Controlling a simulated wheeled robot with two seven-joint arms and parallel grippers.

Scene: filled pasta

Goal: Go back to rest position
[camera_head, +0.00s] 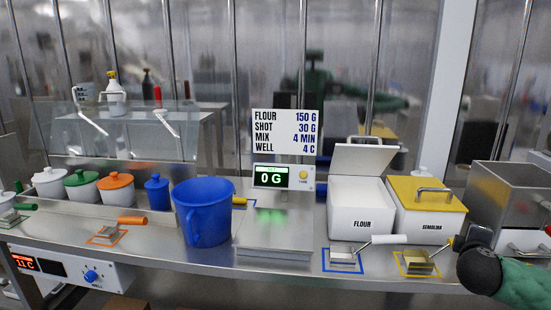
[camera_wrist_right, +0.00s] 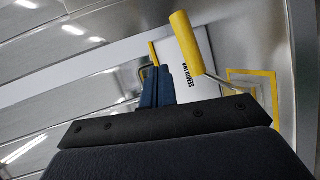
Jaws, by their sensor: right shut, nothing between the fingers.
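My right arm (camera_head: 520,285) comes in at the lower right of the head view, its dark joint at the counter's front edge. In the right wrist view my right gripper (camera_wrist_right: 156,84) has its two dark blue fingers together with nothing between them. Beyond them stands the semolina bin (camera_wrist_right: 207,87), which also shows in the head view (camera_head: 425,222) with its yellow lid shut. The yellow-handled scoop (camera_head: 421,262) lies in a yellow outline in front of that bin; its handle (camera_wrist_right: 187,42) shows close to the fingers, apart from them. My left gripper is in neither view.
The flour bin (camera_head: 355,224) has its lid raised; a white-handled scoop (camera_head: 344,257) lies before it. A blue jug (camera_head: 204,225) stands left of the scale (camera_head: 275,237), which reads 0 G. Lidded pots (camera_head: 116,190) line the left. A steel box (camera_head: 510,200) stands far right.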

